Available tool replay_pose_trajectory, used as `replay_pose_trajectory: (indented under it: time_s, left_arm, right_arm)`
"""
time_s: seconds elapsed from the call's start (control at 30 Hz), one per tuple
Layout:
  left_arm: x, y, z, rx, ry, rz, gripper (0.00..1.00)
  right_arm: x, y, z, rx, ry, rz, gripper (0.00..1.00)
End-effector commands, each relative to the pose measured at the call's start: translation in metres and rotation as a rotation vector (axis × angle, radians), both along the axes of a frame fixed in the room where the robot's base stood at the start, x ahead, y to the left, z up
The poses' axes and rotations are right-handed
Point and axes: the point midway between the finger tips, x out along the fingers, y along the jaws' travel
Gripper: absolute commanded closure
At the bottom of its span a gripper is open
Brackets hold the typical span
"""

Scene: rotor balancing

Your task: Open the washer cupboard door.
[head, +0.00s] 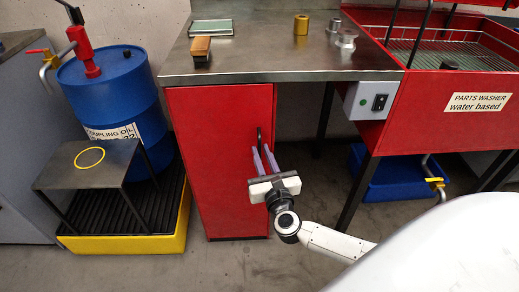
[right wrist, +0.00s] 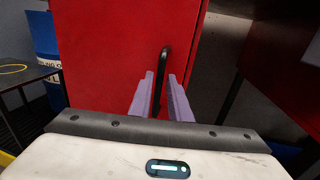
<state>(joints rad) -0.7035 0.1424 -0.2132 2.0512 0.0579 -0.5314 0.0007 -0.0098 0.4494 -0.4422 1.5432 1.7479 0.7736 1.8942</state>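The red washer cupboard door (head: 215,165) is under the steel bench and looks closed. Its black vertical handle (head: 259,138) is near the door's right edge. My right gripper (head: 262,150) is at the handle, with its purple fingers pointing at the door. In the right wrist view the fingers are apart, and the handle (right wrist: 163,75) rises between their tips (right wrist: 160,76). The lower part of the handle is between or behind the fingers; I cannot tell whether they touch it. My left gripper is not in view.
A blue oil drum (head: 112,95) stands left on a yellow-edged spill pallet (head: 125,243), with a small dark table (head: 90,178) in front. The red parts washer (head: 440,95) is on the right, with a blue bin (head: 385,180) below. Floor before the door is clear.

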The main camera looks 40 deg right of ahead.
Motion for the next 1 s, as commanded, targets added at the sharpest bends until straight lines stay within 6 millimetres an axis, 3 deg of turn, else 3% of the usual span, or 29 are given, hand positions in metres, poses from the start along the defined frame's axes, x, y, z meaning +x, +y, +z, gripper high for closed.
replay_pose_trajectory:
  time_s: [0.1, 0.3, 0.53, 0.63, 1.0]
  left_arm:
    - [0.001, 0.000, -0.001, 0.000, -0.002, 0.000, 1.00]
    - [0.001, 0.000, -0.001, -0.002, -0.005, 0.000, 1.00]
    - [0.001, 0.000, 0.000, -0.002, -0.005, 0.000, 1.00]
    - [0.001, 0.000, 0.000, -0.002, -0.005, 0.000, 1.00]
    - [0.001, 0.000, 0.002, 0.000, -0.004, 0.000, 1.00]
  right_arm:
    - [0.014, -0.005, 0.000, -0.003, -0.001, 0.001, 0.83]
    - [0.023, -0.008, 0.000, -0.002, 0.001, 0.001, 0.83]
    - [0.023, -0.008, 0.000, -0.002, 0.001, 0.002, 0.85]
    - [0.023, -0.008, 0.000, -0.002, 0.001, 0.001, 1.00]
    - [0.016, -0.010, -0.001, 0.002, 0.003, -0.024, 1.00]
